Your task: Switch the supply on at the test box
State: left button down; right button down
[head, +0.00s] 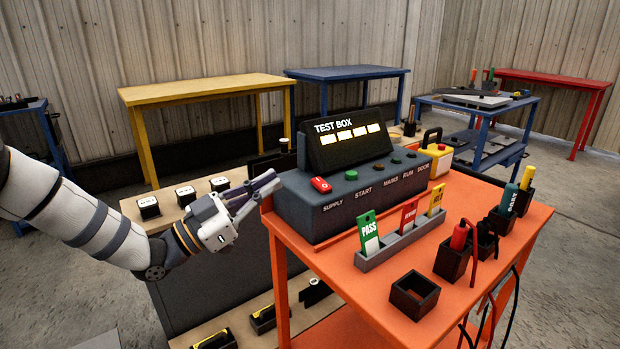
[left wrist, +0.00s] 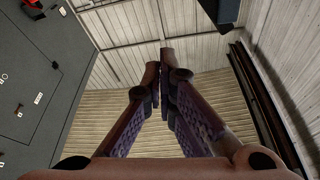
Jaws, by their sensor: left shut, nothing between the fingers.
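The dark grey test box (head: 330,212) stands on the orange table, its sloped display (head: 347,139) showing several pale yellow blocks. The red supply switch (head: 320,184) is at the left end of its top, above the word SUPPLY. I cannot tell its position. A row of small round buttons runs to its right. My left gripper (head: 277,180) is shut and empty, just left of the test box, its fingertips pointing toward the switch but apart from it. In the left wrist view the fingers (left wrist: 165,62) meet at the tips. My right gripper is not in view.
The orange table (head: 375,290) also holds a tag rack (head: 405,243) with PASS and other tags, an empty black bin (head: 414,295), tool holders and a yellow-topped case (head: 437,158). A wooden-topped bench (head: 165,217) with white-topped blocks lies behind my left arm.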

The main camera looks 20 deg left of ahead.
pick_arm(q)
notch_tip(320, 180, up, 3)
send_over(310, 193)
jog(key=s, duration=0.1)
jog(key=shift+d+f+b, duration=0.15)
jog(key=shift+b, duration=0.25)
jog(key=f, duration=0.3)
jog(key=shift+w+b, duration=0.35)
jog(key=shift+w, duration=0.05)
jog(key=shift+f, duration=0.3)
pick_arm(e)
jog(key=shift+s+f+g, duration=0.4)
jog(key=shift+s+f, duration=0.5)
